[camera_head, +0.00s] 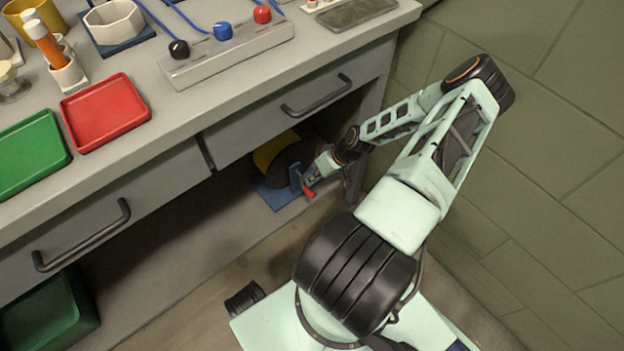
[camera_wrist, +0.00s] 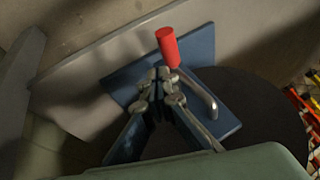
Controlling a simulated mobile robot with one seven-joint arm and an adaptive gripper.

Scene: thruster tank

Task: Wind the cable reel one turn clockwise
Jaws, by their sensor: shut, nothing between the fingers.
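The cable reel (camera_head: 287,162) sits low under the bench on a blue base (camera_head: 276,195). It has a dark round disc, a yellow part (camera_head: 272,150) and a crank with a red handle (camera_head: 308,192). My gripper (camera_head: 313,176) reaches in beside the crank. In the wrist view my gripper (camera_wrist: 155,75) is shut and empty, its fingertips next to the red handle (camera_wrist: 168,47) and the metal crank arm (camera_wrist: 201,94). The blue plate (camera_wrist: 124,86) and the dark disc (camera_wrist: 262,135) lie beyond the fingers. I cannot tell whether the fingers touch the crank.
The bench drawer (camera_head: 290,115) hangs above the reel, and a bench leg (camera_head: 356,182) stands to its right. A green crate (camera_head: 50,318) is under the bench at the left. Red (camera_head: 106,112) and green (camera_head: 30,153) trays lie on top. The floor in front of the reel is open.

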